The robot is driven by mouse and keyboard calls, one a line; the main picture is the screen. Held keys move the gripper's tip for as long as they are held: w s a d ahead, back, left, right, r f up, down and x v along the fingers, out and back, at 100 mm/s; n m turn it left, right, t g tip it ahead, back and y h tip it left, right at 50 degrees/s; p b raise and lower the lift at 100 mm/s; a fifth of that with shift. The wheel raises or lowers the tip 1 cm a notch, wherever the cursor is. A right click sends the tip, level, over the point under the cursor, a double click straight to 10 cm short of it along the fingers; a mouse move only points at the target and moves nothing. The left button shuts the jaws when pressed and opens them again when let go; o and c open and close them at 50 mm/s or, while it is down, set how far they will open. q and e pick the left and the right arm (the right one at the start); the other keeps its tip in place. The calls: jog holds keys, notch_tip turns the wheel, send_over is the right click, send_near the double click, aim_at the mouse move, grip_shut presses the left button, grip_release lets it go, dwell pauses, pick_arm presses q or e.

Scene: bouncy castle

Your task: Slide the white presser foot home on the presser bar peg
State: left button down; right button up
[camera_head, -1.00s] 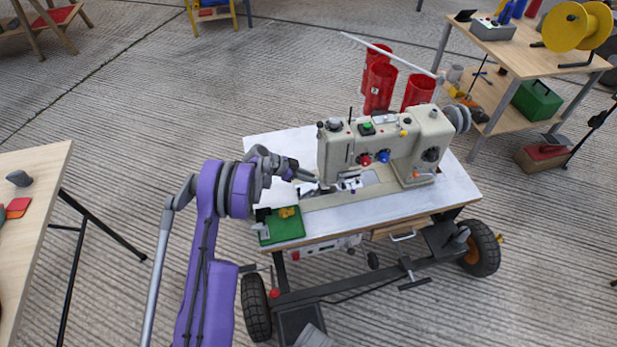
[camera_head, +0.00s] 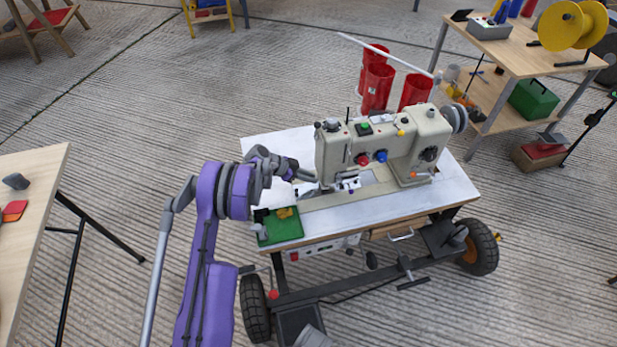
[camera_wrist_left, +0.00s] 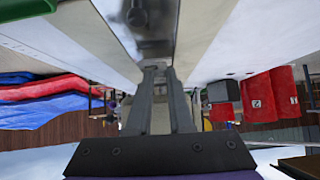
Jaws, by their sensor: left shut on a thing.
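The cream sewing machine (camera_head: 385,148) stands on a white-topped cart (camera_head: 445,190). My left gripper (camera_head: 320,182) reaches in from the left, low beside the machine's needle end. A small white part (camera_head: 348,184), which looks like the presser foot, shows under the machine head just right of the fingertips. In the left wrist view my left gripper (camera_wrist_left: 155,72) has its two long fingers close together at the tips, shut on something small. The held thing is mostly hidden. The presser bar peg is too small and covered to make out. My right gripper is not in view.
A green tray (camera_head: 282,229) with a yellow item lies at the cart's front left. Red bins (camera_head: 377,88) stand behind the cart. A wooden table (camera_head: 35,210) is at left, and a shelf table (camera_head: 510,50) with a yellow spool is at back right.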

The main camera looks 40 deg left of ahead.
pick_arm(q)
jog(key=shift+w, duration=0.1)
jog(key=c, duration=0.7)
grip_release()
jog(key=shift+c, duration=0.2)
jog(key=p+v, duration=0.2)
jog(key=v, duration=0.8)
jog(key=shift+s+r, duration=0.25)
